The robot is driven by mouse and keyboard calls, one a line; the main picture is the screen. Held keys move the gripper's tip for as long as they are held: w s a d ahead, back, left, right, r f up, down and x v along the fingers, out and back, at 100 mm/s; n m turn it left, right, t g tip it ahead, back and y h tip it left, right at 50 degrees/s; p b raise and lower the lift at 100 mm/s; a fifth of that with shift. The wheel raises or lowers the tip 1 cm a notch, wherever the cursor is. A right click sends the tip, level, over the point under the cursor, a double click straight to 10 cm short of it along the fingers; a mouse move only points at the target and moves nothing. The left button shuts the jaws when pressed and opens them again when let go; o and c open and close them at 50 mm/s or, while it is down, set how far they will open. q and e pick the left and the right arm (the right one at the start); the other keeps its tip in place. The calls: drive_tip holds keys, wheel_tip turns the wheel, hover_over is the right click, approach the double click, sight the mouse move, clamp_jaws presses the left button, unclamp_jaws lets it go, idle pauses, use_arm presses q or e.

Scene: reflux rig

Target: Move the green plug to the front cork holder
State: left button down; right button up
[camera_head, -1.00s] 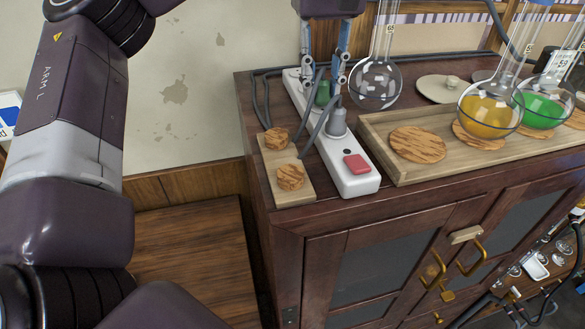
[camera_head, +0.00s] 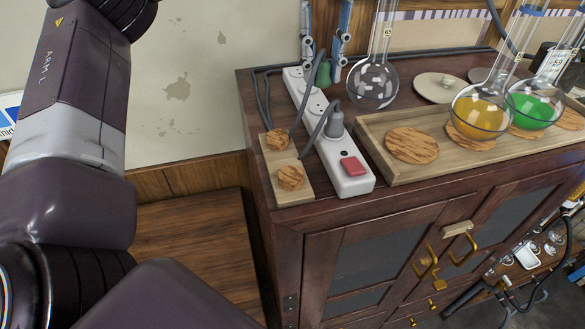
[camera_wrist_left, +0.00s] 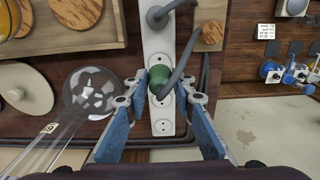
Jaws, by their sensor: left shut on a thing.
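The green plug (camera_head: 323,74) is between the fingertips of my left gripper (camera_head: 322,68), above the far part of the white power strip (camera_head: 346,180). The gripper is shut on it. It also shows in the left wrist view (camera_wrist_left: 160,80), with its grey cord running off from it. Two round cork holders sit on a pale wooden board (camera_head: 301,198) left of the strip: the front cork holder (camera_head: 290,178) and the back cork holder (camera_head: 277,139). Both are empty. My right gripper is out of view.
A grey plug (camera_head: 334,125) sits in the strip near its red switch (camera_head: 354,166). An empty round flask (camera_head: 373,85) stands close right of my gripper. A wooden tray (camera_head: 400,175) with flasks of yellow and green liquid is further right. Cords cross between strip and board.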

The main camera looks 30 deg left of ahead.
use_arm(q)
drive_tip(key=shift+r+p, duration=0.4)
drive_tip(key=shift+r, duration=0.15)
drive_tip(key=shift+s+d+f+b, duration=0.15)
drive_tip(key=shift+s+b, duration=0.25)
drive_tip(key=shift+s+d+b, duration=0.25)
drive_tip(key=shift+s+b, duration=0.4)
drive_tip(key=shift+s, duration=0.4)
drive_tip(key=s+d, duration=0.3)
drive_tip(key=s, duration=1)
drive_tip(key=f+b, duration=0.1)
drive_tip(key=f, duration=0.1)
drive_tip(key=f+b, duration=0.2)
drive_tip(key=shift+d, duration=0.2)
drive_tip(key=shift+w+f, duration=0.1)
drive_tip(key=shift+f, duration=0.15)
